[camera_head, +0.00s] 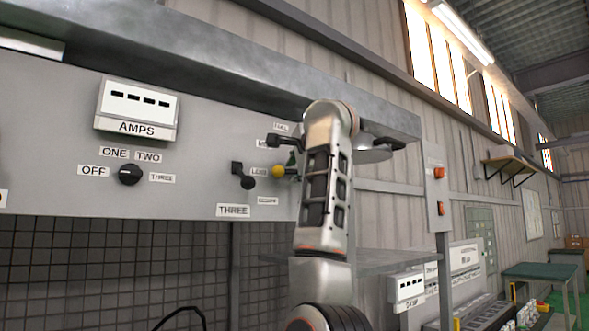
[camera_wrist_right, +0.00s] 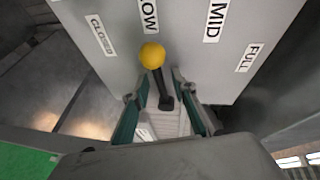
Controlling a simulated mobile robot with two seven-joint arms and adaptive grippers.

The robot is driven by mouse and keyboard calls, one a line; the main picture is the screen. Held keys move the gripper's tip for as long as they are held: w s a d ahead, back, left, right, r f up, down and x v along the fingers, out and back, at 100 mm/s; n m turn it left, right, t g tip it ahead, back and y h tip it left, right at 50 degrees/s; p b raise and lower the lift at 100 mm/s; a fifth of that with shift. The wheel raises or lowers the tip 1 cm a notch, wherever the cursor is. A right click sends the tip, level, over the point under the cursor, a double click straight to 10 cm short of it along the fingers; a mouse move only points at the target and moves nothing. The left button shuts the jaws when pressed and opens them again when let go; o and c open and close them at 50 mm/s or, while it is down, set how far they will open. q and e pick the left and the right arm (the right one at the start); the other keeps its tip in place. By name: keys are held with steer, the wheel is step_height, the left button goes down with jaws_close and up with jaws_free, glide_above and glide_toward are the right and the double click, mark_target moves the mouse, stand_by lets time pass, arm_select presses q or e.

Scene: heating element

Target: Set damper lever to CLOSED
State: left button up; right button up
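The damper lever is a dark stem with a yellow ball knob (camera_head: 278,171) on the grey panel. In the right wrist view its yellow knob (camera_wrist_right: 153,55) points at the LOW label (camera_wrist_right: 148,15). The CLOSED label (camera_wrist_right: 101,35) is to the left, with MID (camera_wrist_right: 215,20) and FULL (camera_wrist_right: 249,57) to the right. My right gripper (camera_wrist_right: 160,77) is open. Its two fingers stand on either side of the lever stem, with visible gaps and no clear contact. In the head view my right arm hides most of this gripper and the lever's base. My left gripper is not in view.
Further left are a black rotary knob (camera_head: 130,174) and an AMPS meter (camera_head: 137,108). A grey shelf (camera_head: 390,262) lies behind my right arm.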

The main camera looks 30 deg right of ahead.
jaws_close()
steer(key=shift+f, duration=0.15)
steer(key=shift+w+d+f+n+t+h+b, duration=0.1)
steer(key=shift+d+f+n+t+h+b, duration=0.2)
steer(key=shift+f+n+b, duration=0.45)
steer(key=shift+s+d+f+n+t+h+b, duration=0.1)
steer(key=shift+f+n+t+b, duration=0.35)
steer(key=shift+n, duration=0.55)
steer(key=shift+w+d+f+n+t+h+b, duration=0.2)
steer(key=shift+f+n+b, duration=0.25)
steer(key=shift+f+n, duration=0.3)
